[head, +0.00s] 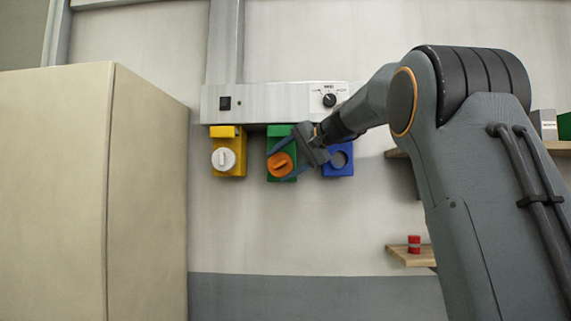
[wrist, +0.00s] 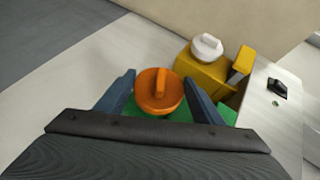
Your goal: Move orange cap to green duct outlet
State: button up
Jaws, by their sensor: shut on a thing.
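The orange cap (head: 280,165) is round with a raised bar handle. It is at the front of the green duct outlet (head: 277,134), the middle one of three under a grey wall box. My gripper (head: 288,160) is shut on the orange cap, one finger on each side. In the wrist view the orange cap (wrist: 159,92) sits between my fingers (wrist: 158,95), with the green duct outlet (wrist: 180,115) behind it. I cannot tell whether the cap is fully seated on the outlet.
A yellow outlet (head: 238,150) with a white cap (head: 224,159) is on the left. A blue outlet (head: 337,158) with an open hole is on the right. A beige cabinet (head: 100,190) stands at the left. A red object (head: 414,244) rests on a wooden shelf (head: 410,256).

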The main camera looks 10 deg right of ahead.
jog(key=shift+w+d+r+p, duration=0.1)
jog(key=shift+w+d+p, duration=0.1)
jog(key=shift+w+p, duration=0.4)
jog(key=shift+w+d+p, duration=0.2)
jog(key=shift+w+p, duration=0.25)
jog(key=shift+w, duration=0.25)
jog(key=o, duration=1.4)
jog(key=shift+w, duration=0.1)
jog(key=shift+c, duration=0.2)
jog(key=shift+b+v, duration=1.65)
jog(key=shift+v, duration=2.35)
jog(key=shift+d, duration=0.1)
